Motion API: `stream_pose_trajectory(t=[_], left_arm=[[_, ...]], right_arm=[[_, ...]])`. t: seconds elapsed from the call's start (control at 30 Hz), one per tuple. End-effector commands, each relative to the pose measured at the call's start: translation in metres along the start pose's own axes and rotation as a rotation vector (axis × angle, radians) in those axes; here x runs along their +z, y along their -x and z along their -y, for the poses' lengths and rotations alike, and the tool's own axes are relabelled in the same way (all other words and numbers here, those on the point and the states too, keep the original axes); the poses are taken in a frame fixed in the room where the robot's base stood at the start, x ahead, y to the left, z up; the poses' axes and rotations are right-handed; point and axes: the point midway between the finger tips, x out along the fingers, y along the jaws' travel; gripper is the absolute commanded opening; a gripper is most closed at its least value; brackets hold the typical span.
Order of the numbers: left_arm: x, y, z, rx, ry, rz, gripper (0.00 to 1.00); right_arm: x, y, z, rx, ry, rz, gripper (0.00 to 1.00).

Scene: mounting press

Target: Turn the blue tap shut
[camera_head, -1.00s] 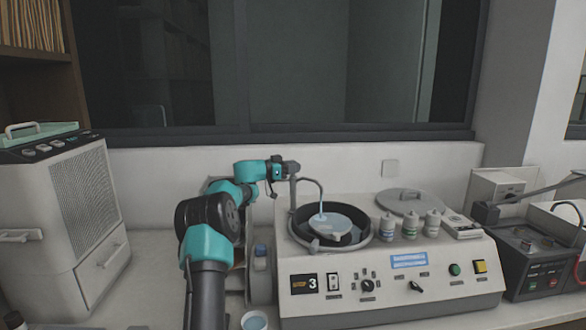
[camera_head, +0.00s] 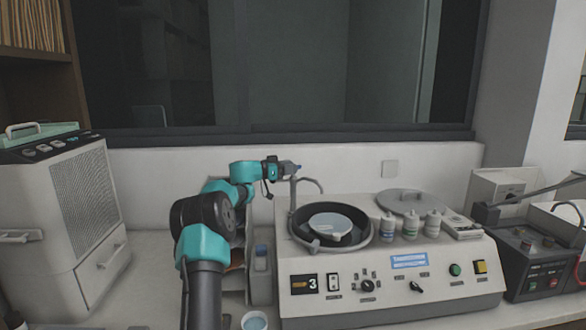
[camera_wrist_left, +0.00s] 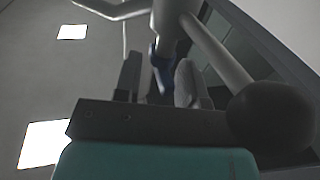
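The blue tap (camera_head: 297,166) is a small lever on top of a grey pipe with a curved spout (camera_head: 310,181), at the back left of the polishing machine. No water shows below the spout now. My left gripper (camera_head: 288,167) is at the lever. In the left wrist view the blue tap lever (camera_wrist_left: 157,66) stands between the two fingers of my left gripper (camera_wrist_left: 160,85), with gaps on both sides, so the gripper is open. My right gripper is in neither view.
The machine's round bowl (camera_head: 366,235) with a pale disc (camera_head: 330,224) lies under the spout. Several bottles (camera_head: 410,227) and a round lid (camera_head: 405,201) stand to its right. A dark machine (camera_head: 535,265) is at the far right, and a white cabinet (camera_head: 60,215) at the left.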

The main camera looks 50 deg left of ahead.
Motion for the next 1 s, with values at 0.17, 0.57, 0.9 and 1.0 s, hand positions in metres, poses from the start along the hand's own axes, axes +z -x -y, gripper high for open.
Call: stream_pose_trajectory(t=[0.17,0.57,0.9,1.0], left_arm=[[-0.001,0.031,0.001,-0.003,0.0,0.0,0.37],[-0.001,0.108,0.0,-0.004,0.0,0.0,0.37],[-0.001,0.154,0.0,0.0,-0.001,-0.001,0.37],[-0.001,0.158,-0.001,0.0,-0.001,-0.001,0.37]], right_arm=[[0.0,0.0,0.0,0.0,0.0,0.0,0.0],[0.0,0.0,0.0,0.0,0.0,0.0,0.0],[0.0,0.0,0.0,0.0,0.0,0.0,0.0],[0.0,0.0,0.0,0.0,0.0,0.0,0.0]])
